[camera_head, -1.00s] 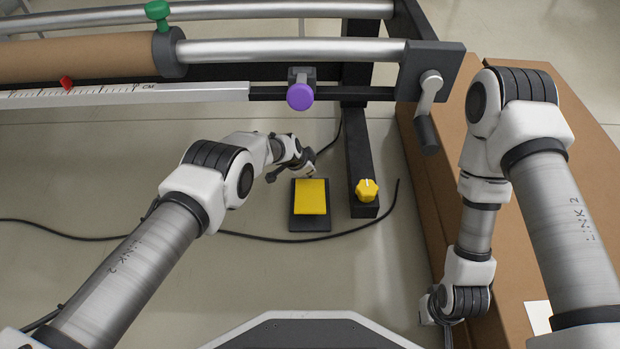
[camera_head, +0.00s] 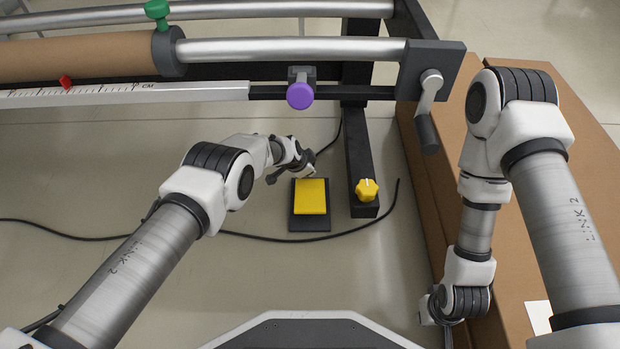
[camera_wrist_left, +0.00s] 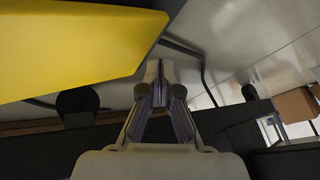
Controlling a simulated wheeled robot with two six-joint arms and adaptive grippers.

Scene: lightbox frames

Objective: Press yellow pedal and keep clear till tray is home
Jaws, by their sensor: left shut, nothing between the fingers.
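The yellow pedal (camera_head: 311,197) sits on a dark base plate (camera_head: 310,225) on the floor. It also shows large at the upper left of the left wrist view (camera_wrist_left: 70,45). My left gripper (camera_head: 305,168) is just beyond the pedal's far edge in the head view, partly hidden by its own wrist. In the left wrist view its fingers (camera_wrist_left: 160,88) are together and empty, beside the pedal; I cannot tell whether they touch it. My right arm is folded at the right, and its gripper is not in view. I cannot make out a tray.
A roller machine with a brown roll (camera_head: 75,58), ruler (camera_head: 120,91) and purple knob (camera_head: 300,95) spans the back. A yellow knob (camera_head: 367,189) sits on a dark beam right of the pedal. A black cable (camera_head: 265,238) crosses the floor. A brown box stands right.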

